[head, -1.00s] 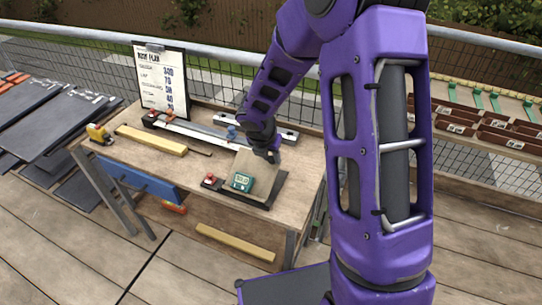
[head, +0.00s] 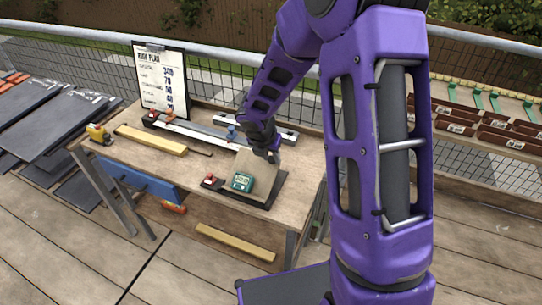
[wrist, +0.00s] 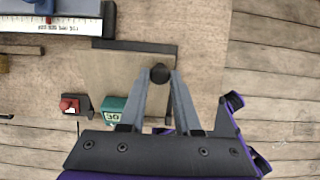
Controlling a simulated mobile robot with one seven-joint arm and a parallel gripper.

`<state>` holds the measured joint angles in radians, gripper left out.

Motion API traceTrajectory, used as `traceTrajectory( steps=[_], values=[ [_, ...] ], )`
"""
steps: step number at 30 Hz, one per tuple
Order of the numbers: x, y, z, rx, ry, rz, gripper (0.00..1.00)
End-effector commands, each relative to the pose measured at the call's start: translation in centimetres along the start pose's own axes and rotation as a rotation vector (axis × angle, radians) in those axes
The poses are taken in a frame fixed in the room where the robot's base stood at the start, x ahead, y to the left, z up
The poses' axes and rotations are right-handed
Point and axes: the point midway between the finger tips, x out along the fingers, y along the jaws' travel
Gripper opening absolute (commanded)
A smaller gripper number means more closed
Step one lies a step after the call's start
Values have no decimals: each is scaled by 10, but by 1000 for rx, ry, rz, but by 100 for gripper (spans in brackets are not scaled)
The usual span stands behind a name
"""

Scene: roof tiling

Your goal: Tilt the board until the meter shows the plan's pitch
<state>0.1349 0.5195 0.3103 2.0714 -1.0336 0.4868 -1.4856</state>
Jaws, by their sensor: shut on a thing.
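The tan board (head: 264,170) sits tilted on a dark base on the workbench, and it also shows in the wrist view (wrist: 112,72). My gripper (head: 270,154) is at its upper right part. In the wrist view my gripper (wrist: 160,76) is shut on a dark round knob (wrist: 160,72) at the board's edge. The green meter (head: 242,181) is at the board's near side; its display in the wrist view (wrist: 113,115) seems to read about 30, with small digits unclear. The plan (head: 161,82) stands on a clipboard at the back left; its numbers are too small to read surely.
A red clamp-like piece (head: 210,181) is left of the meter. A ruler (head: 192,131), a yellow wood strip (head: 151,140) and a yellow tape measure (head: 98,133) lie on the bench (head: 120,155). Dark slates (head: 60,130) are stacked at left.

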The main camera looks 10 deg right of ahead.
Motion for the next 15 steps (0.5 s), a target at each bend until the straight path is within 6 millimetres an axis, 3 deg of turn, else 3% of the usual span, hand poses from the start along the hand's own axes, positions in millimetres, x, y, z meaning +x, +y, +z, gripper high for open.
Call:
traceTrajectory(
  steps=[15],
  values=[
    [1, 1, -3, -3, -23, 1, 0]
  ],
)
